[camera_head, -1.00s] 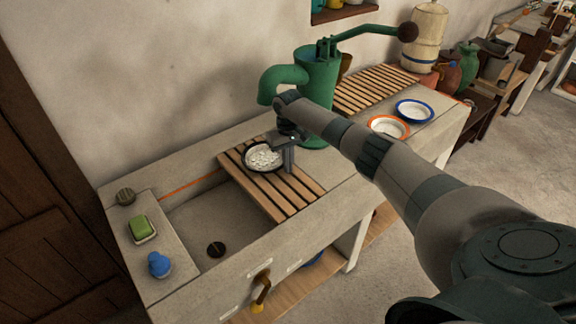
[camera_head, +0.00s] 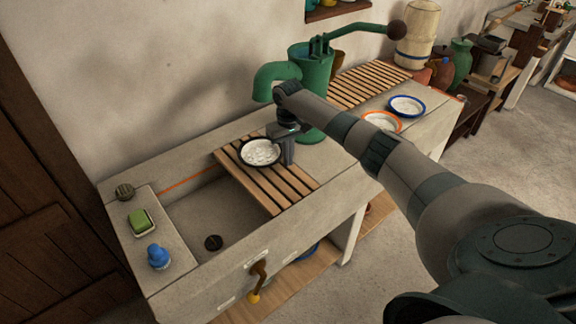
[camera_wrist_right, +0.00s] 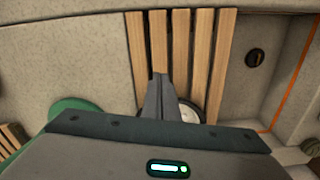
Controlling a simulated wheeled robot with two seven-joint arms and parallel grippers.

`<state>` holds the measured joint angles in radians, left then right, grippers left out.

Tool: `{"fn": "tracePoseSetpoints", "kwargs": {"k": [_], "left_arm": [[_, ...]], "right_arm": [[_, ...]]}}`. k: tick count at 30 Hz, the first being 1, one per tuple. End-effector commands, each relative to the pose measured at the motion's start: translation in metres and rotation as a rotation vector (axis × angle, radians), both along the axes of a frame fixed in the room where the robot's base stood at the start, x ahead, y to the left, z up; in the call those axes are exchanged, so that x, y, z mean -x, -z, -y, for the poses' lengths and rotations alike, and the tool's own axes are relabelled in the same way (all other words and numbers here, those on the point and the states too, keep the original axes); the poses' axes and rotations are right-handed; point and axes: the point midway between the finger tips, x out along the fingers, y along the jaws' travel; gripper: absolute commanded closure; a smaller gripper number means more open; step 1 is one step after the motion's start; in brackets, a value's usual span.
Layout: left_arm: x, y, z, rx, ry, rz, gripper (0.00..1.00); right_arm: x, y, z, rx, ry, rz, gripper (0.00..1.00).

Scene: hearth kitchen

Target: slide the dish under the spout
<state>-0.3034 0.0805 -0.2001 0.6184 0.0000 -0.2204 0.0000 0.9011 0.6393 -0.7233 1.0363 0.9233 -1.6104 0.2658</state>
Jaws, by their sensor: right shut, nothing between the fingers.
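The dish (camera_head: 260,151) is round and shallow with a dark rim and a pale inside. It sits on the left wooden slatted rack (camera_head: 284,190) across the sink. The spout (camera_head: 272,76) is the bent green pipe of the pump (camera_head: 313,75), behind and above the dish. My right gripper (camera_head: 288,162) points down at the right side of the dish, fingers shut and empty; I cannot tell if they touch the rim. In the right wrist view the fingers (camera_wrist_right: 160,80) partly hide the dish (camera_wrist_right: 188,113). My left gripper is not in view.
The sink basin (camera_head: 190,215) with a dark drain lies left of the rack. A green sponge (camera_head: 140,220) and a blue item (camera_head: 158,256) sit on the left ledge. An orange-rimmed dish (camera_head: 398,127) and a blue-rimmed dish (camera_head: 407,106) stand to the right, near my arm.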

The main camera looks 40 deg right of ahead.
Motion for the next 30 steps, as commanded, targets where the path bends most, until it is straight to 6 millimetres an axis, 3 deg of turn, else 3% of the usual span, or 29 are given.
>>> {"fn": "tracePoseSetpoints", "kwargs": {"k": [5,12,30], "left_arm": [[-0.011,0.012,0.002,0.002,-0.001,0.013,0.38],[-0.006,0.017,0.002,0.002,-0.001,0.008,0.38],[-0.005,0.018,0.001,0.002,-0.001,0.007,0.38]], "right_arm": [[-0.001,-0.029,0.001,0.001,0.0,0.005,1.0],[-0.001,-0.054,0.0,0.0,0.0,0.002,1.0],[0.0,-0.059,0.0,0.001,0.0,0.0,1.0]]}}
